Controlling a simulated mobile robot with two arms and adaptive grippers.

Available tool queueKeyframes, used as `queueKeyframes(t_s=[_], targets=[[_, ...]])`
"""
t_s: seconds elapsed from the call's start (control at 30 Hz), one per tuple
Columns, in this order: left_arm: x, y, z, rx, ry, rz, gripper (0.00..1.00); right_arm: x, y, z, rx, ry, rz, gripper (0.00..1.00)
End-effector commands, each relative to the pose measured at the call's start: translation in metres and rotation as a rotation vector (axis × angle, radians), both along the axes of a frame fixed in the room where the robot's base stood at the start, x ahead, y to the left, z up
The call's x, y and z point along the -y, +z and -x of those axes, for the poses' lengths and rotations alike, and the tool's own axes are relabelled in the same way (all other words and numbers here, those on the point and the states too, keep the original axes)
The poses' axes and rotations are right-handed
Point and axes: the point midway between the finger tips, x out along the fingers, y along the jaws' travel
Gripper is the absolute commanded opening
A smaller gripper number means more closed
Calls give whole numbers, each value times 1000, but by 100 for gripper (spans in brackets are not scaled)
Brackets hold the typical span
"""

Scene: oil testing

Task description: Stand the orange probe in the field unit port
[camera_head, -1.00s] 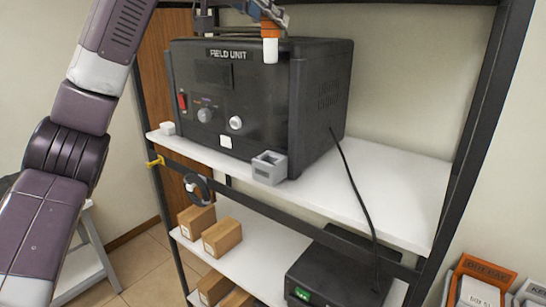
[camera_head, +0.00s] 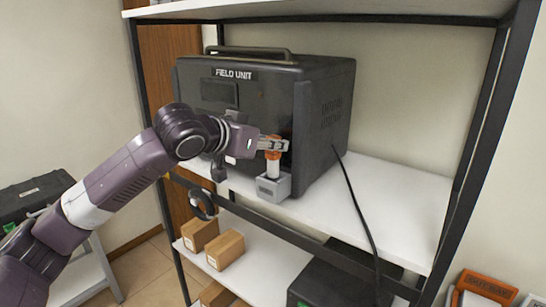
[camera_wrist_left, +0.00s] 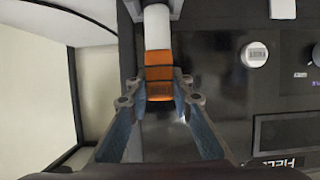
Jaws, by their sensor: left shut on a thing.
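The orange probe has an orange upper part and a white lower part (camera_head: 273,169). It stands upright at the grey port block (camera_head: 273,188) in front of the black field unit (camera_head: 232,97). My left gripper (camera_head: 272,145) is shut on the orange part. The white lower end meets the top of the port; how deep it sits inside is hidden. In the left wrist view the orange part (camera_wrist_left: 159,73) is between the fingertips, and the white part runs up to the grey port at the top edge. My right gripper is not in view.
The field unit stands on a white shelf (camera_head: 385,200) with black posts. A black cable (camera_head: 352,195) hangs from the unit's right side. Cardboard boxes (camera_head: 225,250) lie on the lower shelf. The upper shelf is clear to the right.

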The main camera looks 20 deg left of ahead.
Motion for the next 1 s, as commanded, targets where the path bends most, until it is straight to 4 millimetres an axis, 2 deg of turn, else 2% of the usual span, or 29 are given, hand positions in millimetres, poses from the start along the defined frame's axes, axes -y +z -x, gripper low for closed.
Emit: queueKeyframes(t_s=[0.3, 0.67, 0.7, 0.83, 1.0], targets=[[0, -40, 0, -2, -1, -1, 0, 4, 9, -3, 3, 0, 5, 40], [1, -45, 0, 0, -2, 0, 0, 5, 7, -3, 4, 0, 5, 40], [1, -45, 0, -1, -1, -1, 23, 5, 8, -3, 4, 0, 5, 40], [1, -45, 0, -1, -1, -1, 37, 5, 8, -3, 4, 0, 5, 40], [1, -45, 0, -1, -1, -1, 38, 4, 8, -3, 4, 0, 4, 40]])
